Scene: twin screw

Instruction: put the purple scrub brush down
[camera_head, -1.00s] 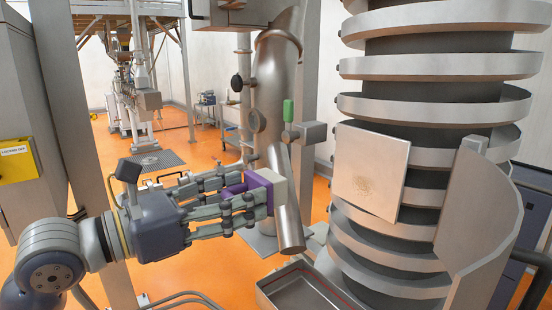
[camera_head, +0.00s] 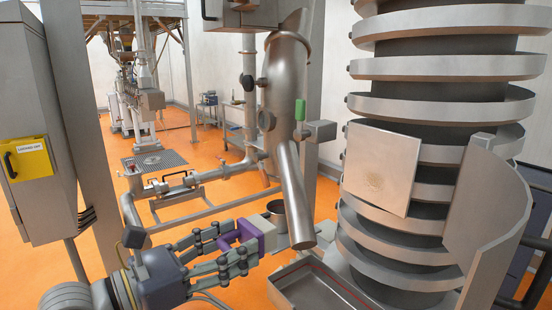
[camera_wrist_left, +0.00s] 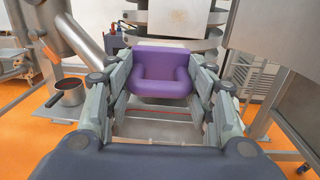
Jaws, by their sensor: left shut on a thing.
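The purple scrub brush (camera_head: 247,234) has a purple loop handle and a pale block at its far end. My left gripper (camera_head: 235,244) is shut on its handle and holds it in the air, left of the metal tray and below the slanted pipe. In the left wrist view the purple brush (camera_wrist_left: 161,72) sits between the fingers of my left gripper (camera_wrist_left: 160,88), with its pale part mostly hidden behind the purple. My right gripper is not in view.
An open metal tray (camera_head: 283,294) lies at the bottom, right of the brush. A slanted steel pipe (camera_head: 292,195) ends just above it. A small metal pot (camera_head: 276,212) is behind the brush. A spiral tower (camera_head: 440,105) with a square plate (camera_head: 383,168) fills the right.

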